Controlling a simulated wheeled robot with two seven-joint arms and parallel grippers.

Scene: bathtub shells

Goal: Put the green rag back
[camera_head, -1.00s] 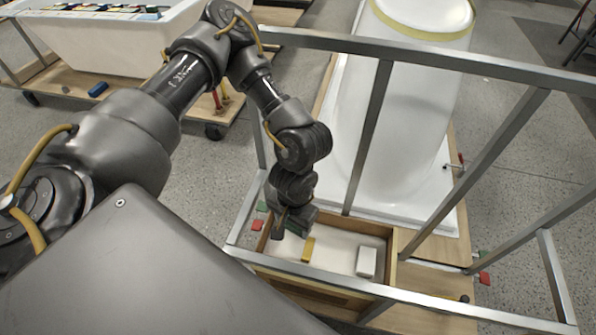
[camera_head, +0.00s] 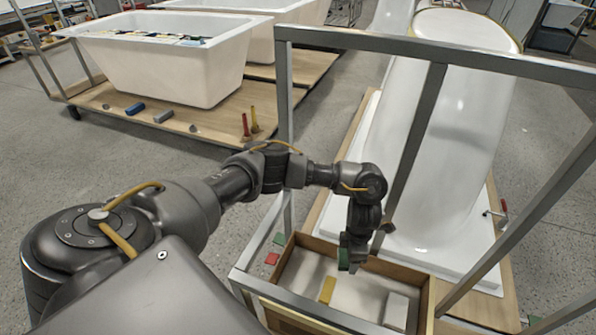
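A small green piece, which looks like the green rag (camera_head: 343,260), shows at the fingertips of my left gripper (camera_head: 350,257). The gripper points down over the back part of an open wooden box (camera_head: 425,300) with a white bottom. I cannot tell whether the fingers are closed on the green piece or just beside it, nor whether it touches the box bottom. A yellow piece (camera_head: 327,290) and a white block (camera_head: 396,311) lie in the box, in front of the gripper. My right gripper is not in view.
A grey metal frame (camera_head: 430,95) surrounds the box, with a post close to my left wrist. A white tub shell (camera_head: 455,130) stands behind it. A red piece (camera_head: 272,258) and another green piece (camera_head: 279,239) lie left of the box. More tubs (camera_head: 165,65) stand on a wooden platform at upper left.

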